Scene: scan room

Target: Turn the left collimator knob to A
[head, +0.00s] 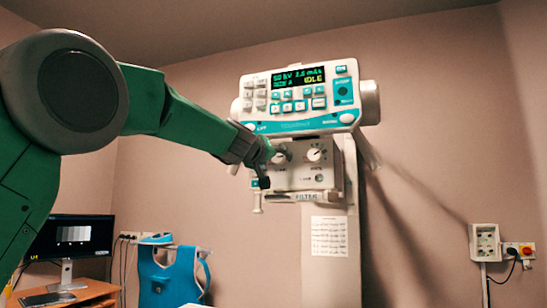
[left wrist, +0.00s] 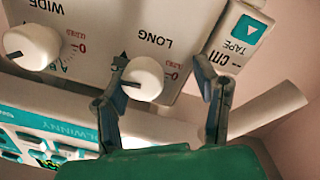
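The collimator (head: 298,179) is a grey box under the control head, with two white knobs. The left knob (head: 281,158) is partly hidden by my left gripper (head: 262,168). In the left wrist view, which is upside down, this knob (left wrist: 146,78) is marked LONG, and its dark line points to picture left. My left gripper (left wrist: 162,78) is open there, one finger close against or overlapping the knob's left side, the other well apart on its right. I cannot tell whether they touch. The right knob (head: 314,155), marked WIDE, also shows in the wrist view (left wrist: 34,46). My right gripper is out of view.
The control head (head: 297,97) with a lit display overhangs the collimator. A label strip FILTER (head: 305,196) runs below it. A TAPE label (left wrist: 243,30) is beside the LONG knob. A monitor (head: 70,237) and blue chair-like item (head: 172,275) stand lower left.

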